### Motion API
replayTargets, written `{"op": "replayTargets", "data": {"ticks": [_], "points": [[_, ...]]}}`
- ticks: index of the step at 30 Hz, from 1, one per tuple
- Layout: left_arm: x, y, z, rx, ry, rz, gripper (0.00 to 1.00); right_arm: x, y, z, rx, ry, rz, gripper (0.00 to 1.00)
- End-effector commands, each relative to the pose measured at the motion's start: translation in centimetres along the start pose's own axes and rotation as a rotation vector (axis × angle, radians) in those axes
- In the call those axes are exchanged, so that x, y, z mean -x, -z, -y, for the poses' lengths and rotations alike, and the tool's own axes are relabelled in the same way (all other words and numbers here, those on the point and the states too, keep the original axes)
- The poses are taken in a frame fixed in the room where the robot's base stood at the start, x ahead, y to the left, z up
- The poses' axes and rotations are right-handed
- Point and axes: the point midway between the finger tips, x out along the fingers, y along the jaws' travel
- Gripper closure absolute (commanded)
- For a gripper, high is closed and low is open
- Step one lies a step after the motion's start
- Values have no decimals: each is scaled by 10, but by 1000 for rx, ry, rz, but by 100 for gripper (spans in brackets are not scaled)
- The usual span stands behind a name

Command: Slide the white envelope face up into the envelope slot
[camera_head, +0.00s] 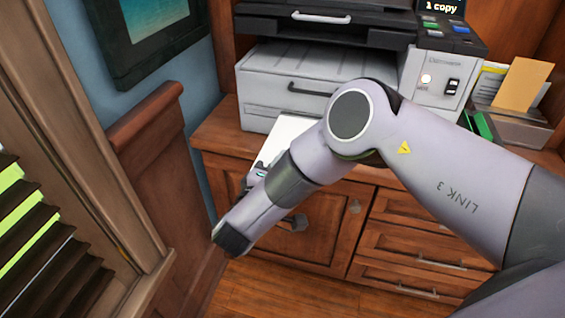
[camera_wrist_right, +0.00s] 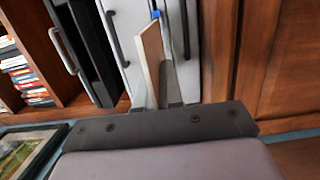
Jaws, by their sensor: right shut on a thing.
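My right gripper (camera_wrist_right: 158,98) is shut on a thin, pale, flat piece, which I take to be the white envelope (camera_wrist_right: 152,55); it is seen nearly edge-on in the wrist view. In the head view the white envelope (camera_head: 287,138) shows as a white patch beside my right forearm, in front of the printer's lower drawer. My arm hides part of it and most of the gripper. I cannot tell which side of it faces up. I cannot make out a marked envelope slot. My left gripper is not in view.
The printer (camera_head: 318,70) stands on a wood cabinet (camera_head: 330,205), its grey drawers with handles facing me. A paper organizer (camera_head: 515,125) holding a tan envelope (camera_head: 524,84) stands to its right. A wood panel (camera_head: 150,175) and framed picture (camera_head: 150,25) bound the left side.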

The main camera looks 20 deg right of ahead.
Motion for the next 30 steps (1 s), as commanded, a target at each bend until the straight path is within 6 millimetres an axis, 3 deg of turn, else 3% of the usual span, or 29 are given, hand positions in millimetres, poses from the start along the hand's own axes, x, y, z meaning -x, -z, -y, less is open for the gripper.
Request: {"op": "replayTargets", "data": {"ticks": [30], "points": [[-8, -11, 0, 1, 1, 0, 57, -22, 3, 0, -1, -2, 1, 100]]}}
